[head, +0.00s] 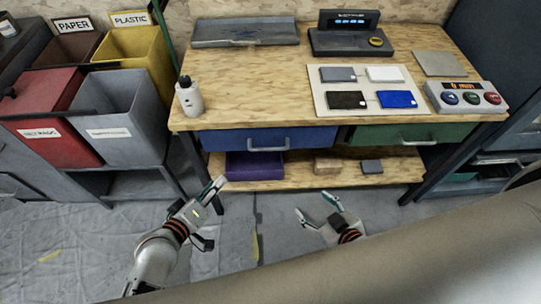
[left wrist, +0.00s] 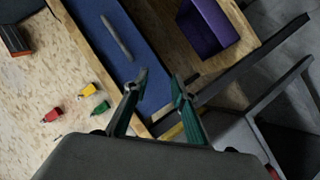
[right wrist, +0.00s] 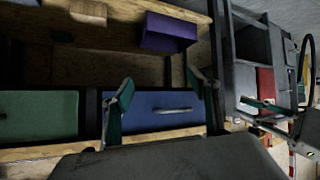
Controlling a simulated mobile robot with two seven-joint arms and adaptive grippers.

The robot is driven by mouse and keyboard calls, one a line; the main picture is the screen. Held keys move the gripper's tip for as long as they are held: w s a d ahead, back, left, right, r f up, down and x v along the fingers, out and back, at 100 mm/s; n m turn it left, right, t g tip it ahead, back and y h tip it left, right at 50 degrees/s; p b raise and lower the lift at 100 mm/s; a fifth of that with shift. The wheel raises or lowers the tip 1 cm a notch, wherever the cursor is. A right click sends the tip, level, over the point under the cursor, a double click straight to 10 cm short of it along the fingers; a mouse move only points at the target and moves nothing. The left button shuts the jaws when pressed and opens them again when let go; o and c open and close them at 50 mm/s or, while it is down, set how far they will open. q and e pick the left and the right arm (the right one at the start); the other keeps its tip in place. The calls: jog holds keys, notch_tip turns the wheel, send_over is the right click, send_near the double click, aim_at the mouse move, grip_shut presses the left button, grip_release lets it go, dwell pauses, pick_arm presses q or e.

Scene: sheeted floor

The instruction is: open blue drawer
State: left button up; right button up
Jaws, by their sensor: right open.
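The blue drawer (head: 238,140) is under the left half of the wooden workbench, and its front looks flush and shut. Its pale bar handle (head: 268,145) is at the middle of the front. The drawer front also shows in the left wrist view (left wrist: 98,28) and in the right wrist view (right wrist: 145,101). My left gripper (head: 213,205) is open and empty, low and to the left of the drawer, apart from the handle. My right gripper (head: 314,205) is open and empty, below and in front of the bench, apart from the handle.
A green drawer (head: 375,134) is to the right of the blue one. A lower shelf holds a purple bin (head: 240,166). A white bottle (head: 190,98) stands at the bench's left corner. Sorting bins (head: 118,112) stand on the left. The sheeted floor in front is mostly clear.

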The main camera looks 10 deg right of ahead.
aim_at(271, 150)
pick_arm(q)
jog(key=w+d+n+h+b, duration=0.1)
jog(key=w+d+h+b, duration=0.1)
jog(key=d, duration=0.4)
jog(key=w+d+n+g+h+b, duration=0.1)
jog(key=w+d+n+h+b, duration=0.1)
jog(key=d, duration=0.4)
jog(key=w+d+n+g+h+b, duration=0.1)
jog(key=w+d+n+b, duration=0.1)
jog(key=w+d, duration=0.2)
jog(key=shift+w+d+r+h+b, duration=0.15)
jog(key=shift+d+h+b, duration=0.25)
jog(key=shift+d, duration=1.15)
pick_arm(e)
notch_tip(271, 150, down, 8)
jog(key=s, duration=0.1)
jog(key=shift+s+r+g, duration=0.2)
jog(key=shift+s+g, duration=0.05)
jog(key=shift+g, duration=0.05)
pick_arm(q)
grip_shut()
pick_arm(e)
jog(key=shift+w, duration=0.1)
